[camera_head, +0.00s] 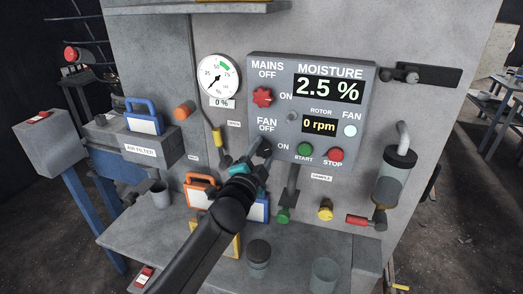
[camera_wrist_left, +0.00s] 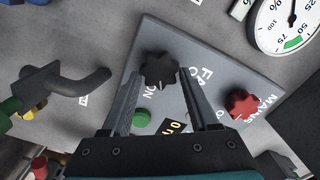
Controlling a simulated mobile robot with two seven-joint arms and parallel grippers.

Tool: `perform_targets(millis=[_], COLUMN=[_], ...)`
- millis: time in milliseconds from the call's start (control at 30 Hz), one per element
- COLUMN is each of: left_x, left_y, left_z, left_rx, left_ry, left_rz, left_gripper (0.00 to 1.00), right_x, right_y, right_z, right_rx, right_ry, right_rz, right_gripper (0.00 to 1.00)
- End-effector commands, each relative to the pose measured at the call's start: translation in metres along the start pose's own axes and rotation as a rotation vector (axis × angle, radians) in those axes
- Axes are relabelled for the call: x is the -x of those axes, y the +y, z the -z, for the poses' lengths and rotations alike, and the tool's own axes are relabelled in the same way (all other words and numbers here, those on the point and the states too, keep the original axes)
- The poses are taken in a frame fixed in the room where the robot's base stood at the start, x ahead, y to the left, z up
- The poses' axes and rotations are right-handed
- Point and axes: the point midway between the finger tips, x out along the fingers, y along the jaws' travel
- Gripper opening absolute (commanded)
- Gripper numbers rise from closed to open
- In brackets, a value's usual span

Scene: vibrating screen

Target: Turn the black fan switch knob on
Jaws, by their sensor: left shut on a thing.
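The black fan switch knob (camera_wrist_left: 158,68) is on the grey control panel (camera_wrist_left: 205,62), between the FAN OFF and ON labels. My left gripper (camera_wrist_left: 157,74) has its two fingers on either side of the knob and is shut on it. I cannot tell for sure which way the knob points. The rotor display (camera_head: 319,124) reads 0 rpm, and the round FAN lamp (camera_head: 350,131) looks pale. My right gripper is not in view.
The red mains knob (camera_head: 262,98) sits just above. The green start button (camera_head: 304,150) and red stop button (camera_head: 336,155) are to the right. A yellow-handled lever (camera_head: 216,138) is to the left.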

Motion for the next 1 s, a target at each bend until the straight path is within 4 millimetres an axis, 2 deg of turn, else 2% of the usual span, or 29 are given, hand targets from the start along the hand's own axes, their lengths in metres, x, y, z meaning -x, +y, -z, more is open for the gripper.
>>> perform_targets(millis=[200, 500, 1000], left_x=[0.0001, 0.0, 0.0], left_y=[0.001, 0.0023, 0.003], left_z=[-0.0005, -0.0009, -0.0014], left_rx=[-0.202, -0.411, -0.536], left_ry=[-0.001, -0.001, -0.001], left_rz=[-0.001, -0.001, 0.0], left_gripper=[0.05, 0.05, 0.05], right_x=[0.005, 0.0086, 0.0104], right_y=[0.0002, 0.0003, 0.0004], right_z=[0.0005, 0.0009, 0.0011], right_rx=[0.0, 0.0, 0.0], right_ry=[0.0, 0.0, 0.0], right_rz=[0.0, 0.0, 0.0], right_gripper=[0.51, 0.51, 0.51])
